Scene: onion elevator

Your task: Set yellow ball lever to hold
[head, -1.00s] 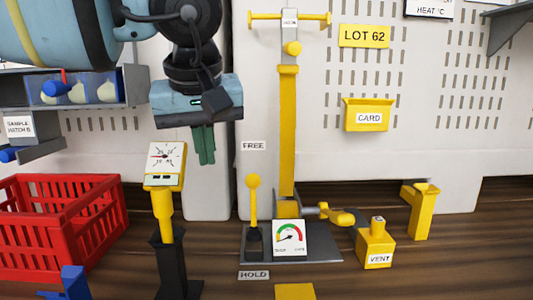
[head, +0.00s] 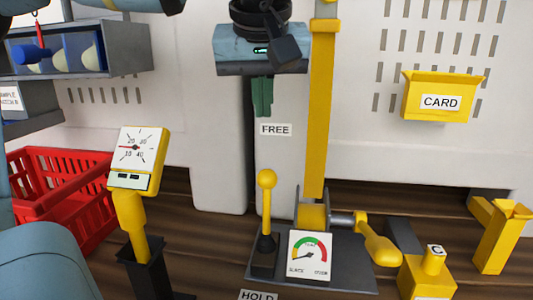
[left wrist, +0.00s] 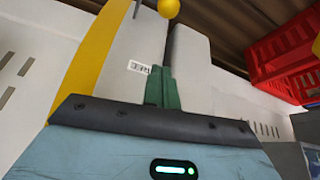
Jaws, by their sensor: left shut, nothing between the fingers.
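The yellow ball lever (head: 267,210) stands nearly upright on its black base, on a dark plate beside the yellow column. A FREE label (head: 276,129) is on the wall behind and above it. A HOLD label (head: 258,296) lies in front of it, partly cut off by the bottom edge. My left gripper (head: 262,97) hangs above the lever, its green fingers shut and empty, apart from the ball. In the left wrist view the fingers (left wrist: 162,88) are together and the yellow ball (left wrist: 168,8) shows at the top edge. My right gripper is not in view.
A dial gauge (head: 139,158) on a stand is left of the lever. A green-red meter (head: 309,256) and a yellow crank handle (head: 378,243) are right of it. A red basket (head: 92,213) stands at left, a yellow VENT block (head: 428,277) at right.

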